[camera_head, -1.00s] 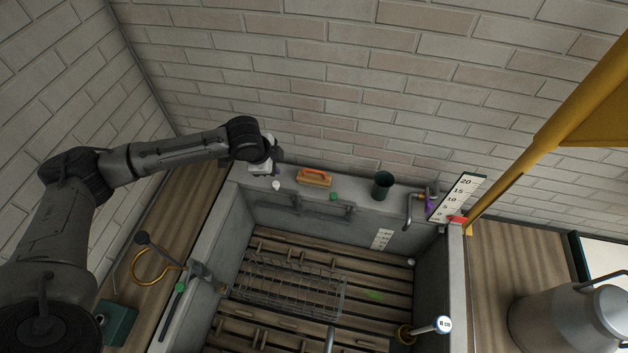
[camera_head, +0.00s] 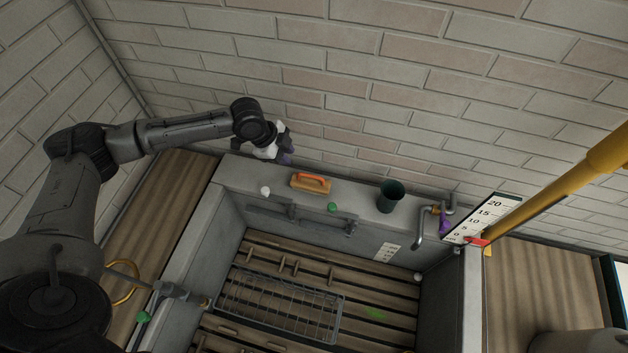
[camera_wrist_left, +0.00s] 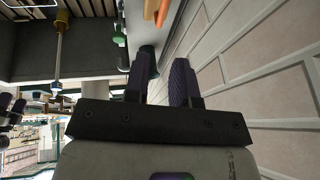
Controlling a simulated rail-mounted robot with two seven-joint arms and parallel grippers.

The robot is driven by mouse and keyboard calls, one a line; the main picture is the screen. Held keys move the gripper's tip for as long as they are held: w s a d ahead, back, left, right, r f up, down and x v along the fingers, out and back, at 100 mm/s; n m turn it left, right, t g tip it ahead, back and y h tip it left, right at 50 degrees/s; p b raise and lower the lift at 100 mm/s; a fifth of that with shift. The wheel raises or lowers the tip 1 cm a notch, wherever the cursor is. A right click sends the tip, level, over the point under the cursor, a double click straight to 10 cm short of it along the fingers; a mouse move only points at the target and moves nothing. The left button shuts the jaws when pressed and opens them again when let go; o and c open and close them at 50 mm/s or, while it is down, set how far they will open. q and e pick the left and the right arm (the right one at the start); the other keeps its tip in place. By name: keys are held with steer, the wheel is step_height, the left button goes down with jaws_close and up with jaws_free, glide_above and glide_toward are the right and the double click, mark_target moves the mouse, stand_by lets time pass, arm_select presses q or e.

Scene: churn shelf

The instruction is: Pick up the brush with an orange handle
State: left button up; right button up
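The brush with an orange handle (camera_head: 311,183) lies on the back ledge of the stone trough, with a tan body under its orange grip. In the left wrist view the brush (camera_wrist_left: 157,10) shows at the top edge, partly cut off. My left gripper (camera_head: 282,150) is left of and above the brush in the head view, near the brick wall and apart from the brush. In the left wrist view its purple-padded fingers (camera_wrist_left: 166,72) are spread with an empty gap between them.
On the ledge (camera_head: 240,176) are a small white object (camera_head: 265,190), a green object (camera_head: 332,207) and a dark green cup (camera_head: 390,196). A tap (camera_head: 420,226) and a scale board (camera_head: 484,216) stand farther right. The brick wall rises close behind. A wire rack (camera_head: 278,307) lies in the trough.

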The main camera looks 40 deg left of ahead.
mark_target(308, 175)
arm_select(q)
steer(key=x, duration=1.5)
steer(key=shift+w+a+f, duration=0.15)
steer(key=shift+w+a, duration=0.05)
steer(key=shift+c, duration=0.2)
jaws_close()
